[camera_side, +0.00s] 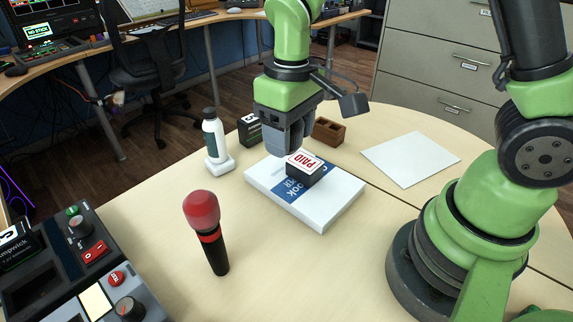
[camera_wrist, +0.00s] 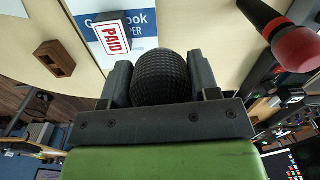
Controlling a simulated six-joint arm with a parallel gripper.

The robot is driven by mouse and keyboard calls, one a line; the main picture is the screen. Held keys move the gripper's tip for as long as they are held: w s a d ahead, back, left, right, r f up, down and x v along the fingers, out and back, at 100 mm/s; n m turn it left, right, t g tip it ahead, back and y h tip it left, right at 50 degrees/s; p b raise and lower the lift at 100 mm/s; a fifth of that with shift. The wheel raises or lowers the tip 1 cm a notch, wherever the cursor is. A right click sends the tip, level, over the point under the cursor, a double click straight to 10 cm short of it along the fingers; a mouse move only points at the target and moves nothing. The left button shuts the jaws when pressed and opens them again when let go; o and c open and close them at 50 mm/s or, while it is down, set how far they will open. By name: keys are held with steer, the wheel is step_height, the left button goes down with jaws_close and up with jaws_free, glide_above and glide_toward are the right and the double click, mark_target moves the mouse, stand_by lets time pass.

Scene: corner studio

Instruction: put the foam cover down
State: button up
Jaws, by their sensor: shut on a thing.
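My gripper (camera_side: 289,145) is above the table, near the far edge of a white and blue book. In the wrist view my gripper (camera_wrist: 161,75) is shut on the foam cover (camera_wrist: 161,78), a dark, rounded, textured piece between the two grey fingers. The fingers hide the foam cover in the side view. A microphone with a red head (camera_side: 203,212) stands upright at the front left of the table; its red head also shows at the right of the wrist view (camera_wrist: 294,48).
A PAID stamp (camera_side: 304,170) lies on the book (camera_side: 335,206). A white bottle (camera_side: 213,140), a black box (camera_side: 250,130) and a wooden block (camera_side: 329,132) stand around it. A sheet of paper (camera_side: 412,160) lies right. Bare tabletop shows in front of the book.

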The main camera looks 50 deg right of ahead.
steer(key=d+r+m, duration=0.1)
steer(key=d, duration=0.5)
steer(key=shift+r, duration=0.3)
steer(key=m, duration=1.5)
glide_above(371, 141)
step_height(371, 141, down, 12)
steer(key=shift+f, duration=2.55)
steer(key=shift+f, duration=0.1)
